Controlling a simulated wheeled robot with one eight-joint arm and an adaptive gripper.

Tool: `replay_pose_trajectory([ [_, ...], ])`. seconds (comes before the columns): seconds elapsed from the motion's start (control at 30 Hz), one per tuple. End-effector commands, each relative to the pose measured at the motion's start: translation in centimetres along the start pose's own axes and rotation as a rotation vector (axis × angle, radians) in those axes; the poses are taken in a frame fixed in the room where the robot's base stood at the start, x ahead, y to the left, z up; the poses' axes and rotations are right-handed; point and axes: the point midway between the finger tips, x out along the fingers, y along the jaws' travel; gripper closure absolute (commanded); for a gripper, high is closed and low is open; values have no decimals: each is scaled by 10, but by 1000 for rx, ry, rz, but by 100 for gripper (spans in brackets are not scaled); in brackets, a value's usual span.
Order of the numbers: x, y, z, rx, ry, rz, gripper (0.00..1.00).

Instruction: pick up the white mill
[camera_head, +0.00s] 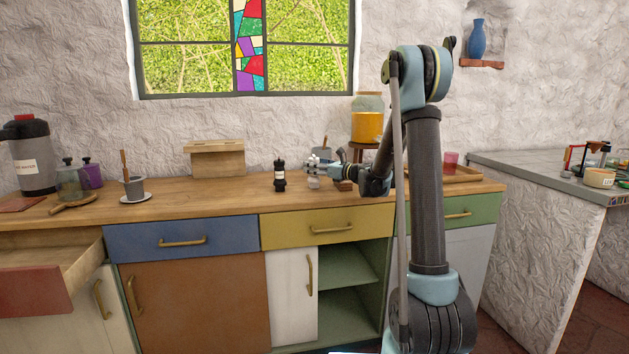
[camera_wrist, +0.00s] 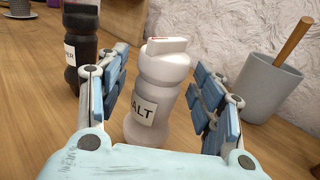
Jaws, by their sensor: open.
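The white mill (camera_wrist: 158,92) stands upright on the wooden counter, with a label reading "ALT" in the wrist view. My gripper (camera_wrist: 160,95) is open, with one blue-padded finger on each side of the mill. I see a gap between the mill and the right finger; the left finger is close to the mill, and I cannot tell if it touches. In the head view the white mill (camera_head: 313,182) is small and partly hidden at my gripper (camera_head: 316,168), left of my arm.
A black mill (camera_head: 280,175) stands just left of the white one and shows behind the left finger in the wrist view (camera_wrist: 78,45). A grey pot with a wooden handle (camera_wrist: 265,85) stands to the right. A drawer (camera_head: 50,275) is open at far left.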

Motion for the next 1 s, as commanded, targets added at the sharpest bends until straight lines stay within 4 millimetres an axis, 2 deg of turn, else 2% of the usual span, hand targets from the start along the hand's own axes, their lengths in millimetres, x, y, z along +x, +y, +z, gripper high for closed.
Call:
replay_pose_trajectory([
  [0.27, 5, 0, 0, 0, 0, 0, 41],
  [0.4, 5, 0, 0, 0, 0, 0, 73],
  [0.5, 4, 0, 0, 0, 0, 0, 93],
  [0.83, 4, 0, 3, 0, 0, 0, 93],
  [1.0, 4, 0, 21, 0, 0, 0, 93],
])
